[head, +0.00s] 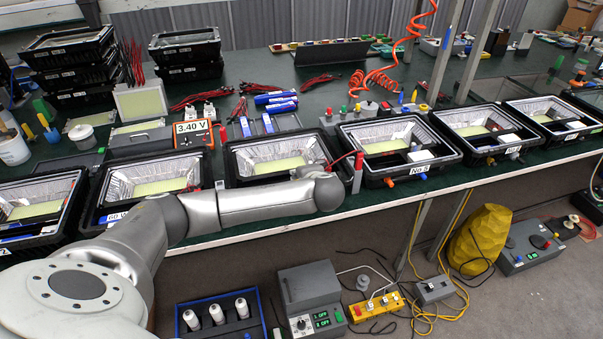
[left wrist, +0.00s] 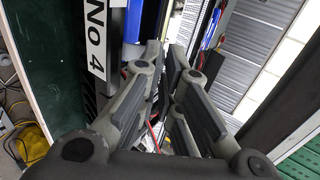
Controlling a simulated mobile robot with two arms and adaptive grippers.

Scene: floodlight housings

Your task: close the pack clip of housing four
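Housing four (head: 231,178) is the black open box with a shiny reflector and pale yellow-green panel in the middle of the row. My left forearm crosses its front edge in the head view and covers its front label. In the left wrist view its "No 4" label (left wrist: 93,40) shows at upper left, and its reflector (left wrist: 252,50) at right. A blue part (left wrist: 134,22) lies just ahead of the fingers. My left gripper (left wrist: 165,52) points into the housing; its fingers are a small gap apart, with nothing clearly held. I cannot make out the pack clip. My right gripper is out of view.
Housing No 5 (head: 434,158) stands close on the right and another housing (head: 101,208) on the left. A 3.40 V meter (head: 193,132) and blue packs (head: 276,101) lie behind. Equipment stands on the floor in front.

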